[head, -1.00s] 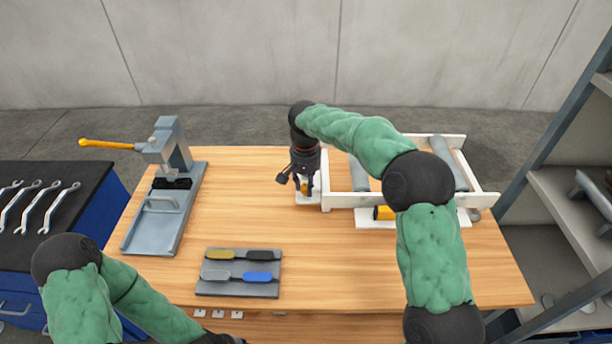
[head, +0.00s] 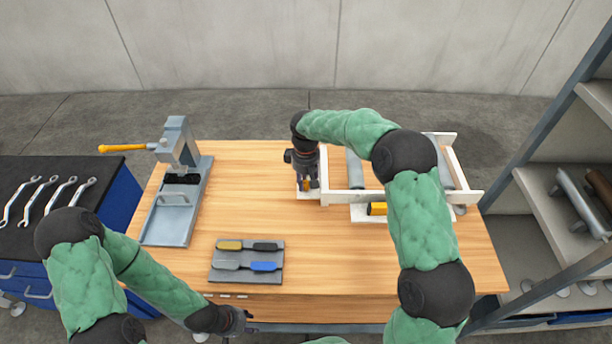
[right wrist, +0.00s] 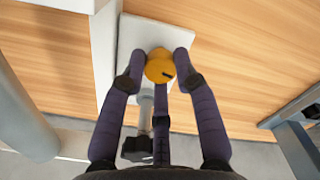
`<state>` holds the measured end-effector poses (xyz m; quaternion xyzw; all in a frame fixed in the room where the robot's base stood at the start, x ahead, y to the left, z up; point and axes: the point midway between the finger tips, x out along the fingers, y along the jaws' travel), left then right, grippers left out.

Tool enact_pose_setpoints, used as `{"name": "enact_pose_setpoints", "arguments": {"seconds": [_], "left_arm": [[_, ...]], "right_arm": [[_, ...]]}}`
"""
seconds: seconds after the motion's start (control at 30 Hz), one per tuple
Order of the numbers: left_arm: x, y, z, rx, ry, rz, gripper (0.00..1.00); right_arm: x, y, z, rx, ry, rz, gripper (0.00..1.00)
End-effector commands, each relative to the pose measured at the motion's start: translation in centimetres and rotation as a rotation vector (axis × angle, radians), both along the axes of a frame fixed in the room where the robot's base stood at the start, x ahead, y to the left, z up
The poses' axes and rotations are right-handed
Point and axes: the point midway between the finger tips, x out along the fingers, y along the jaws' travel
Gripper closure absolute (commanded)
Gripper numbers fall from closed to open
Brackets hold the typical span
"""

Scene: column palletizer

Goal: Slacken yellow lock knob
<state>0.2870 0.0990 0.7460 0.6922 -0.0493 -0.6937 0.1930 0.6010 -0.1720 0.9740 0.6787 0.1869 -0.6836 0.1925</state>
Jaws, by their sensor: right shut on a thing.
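The yellow lock knob (right wrist: 158,70) sits on a white plate (right wrist: 130,40) in the right wrist view and has a dark mark on its face. In the head view a little yellow (head: 305,184) shows between the fingers. My right gripper (head: 307,187) points down over the plate. Its fingers (right wrist: 160,75) close around the knob from several sides in the wrist view. A grey rod with a black star-shaped grip (right wrist: 138,148) is close to the fingers. My left gripper (head: 245,322) hangs near the table's front edge, away from the knob; its fingers are too small to read.
A grey lever press (head: 175,200) stands at the left. A grey tray (head: 247,275) holds several handled tools. The table middle is clear.

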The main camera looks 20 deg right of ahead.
Motion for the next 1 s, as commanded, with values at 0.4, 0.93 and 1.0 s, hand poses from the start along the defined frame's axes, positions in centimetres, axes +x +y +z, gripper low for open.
{"name": "enact_pose_setpoints", "arguments": {"seconds": [0.4, 0.93, 1.0], "left_arm": [[0.0, 0.0, 1.7, 0.0, 0.0, 0.0, 0.6], [0.0, 0.0, 1.9, 0.0, 0.0, 0.0, 0.6], [0.0, 0.0, 1.9, 0.0, 0.0, 0.0, 0.6]], "right_arm": [[-0.4, -0.1, -0.3, -0.002, 0.018, 0.213, 1.0], [-0.5, -0.2, -0.5, -0.003, 0.02, 0.25, 1.0], [-0.5, -0.2, -0.5, -0.003, 0.02, 0.25, 1.0]]}}
